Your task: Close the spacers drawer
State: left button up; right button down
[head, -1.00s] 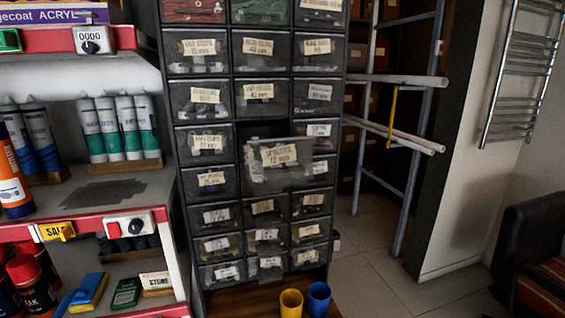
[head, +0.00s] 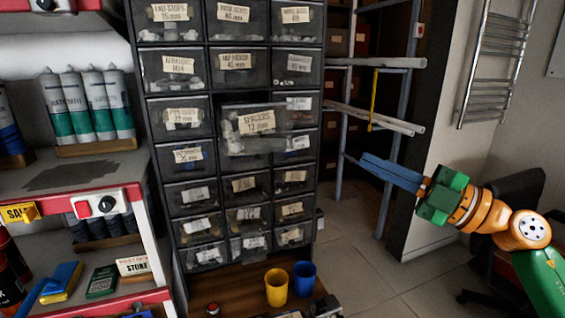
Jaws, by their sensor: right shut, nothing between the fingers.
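The spacers drawer (head: 252,143) is a clear plastic drawer in the middle column of the dark drawer cabinet (head: 138,100). Its label reads SPACERS 12 mm. It stands pulled out, with a dark gap above its front. My right gripper (head: 364,163) comes in from the right side, with blue fingers and a green body. Its fingers are shut with nothing between them, and they point left toward the cabinet. It is well to the right of the drawer and apart from it. My left gripper is not in view.
A yellow cup (head: 276,287) and a blue cup (head: 304,279) stand below the cabinet. A rack with white pipes (head: 375,118) is behind my right gripper. Shelves with tubes (head: 88,105) stand at the left. The floor right of the cabinet looks clear.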

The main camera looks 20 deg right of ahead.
jog(key=s+a+r+n+g, duration=0.35)
jog(key=s+a+n, duration=0.2)
jog(key=a, duration=0.25)
jog(key=p, duration=1.3)
send_near(259, 148)
jog(key=shift+g, duration=0.25)
jog(key=x, duration=0.5)
jog(key=shift+a+r, duration=0.2)
jog(key=shift+r, duration=0.15)
jog(key=shift+w+f, duration=0.25)
jog(key=shift+w, duration=0.15)
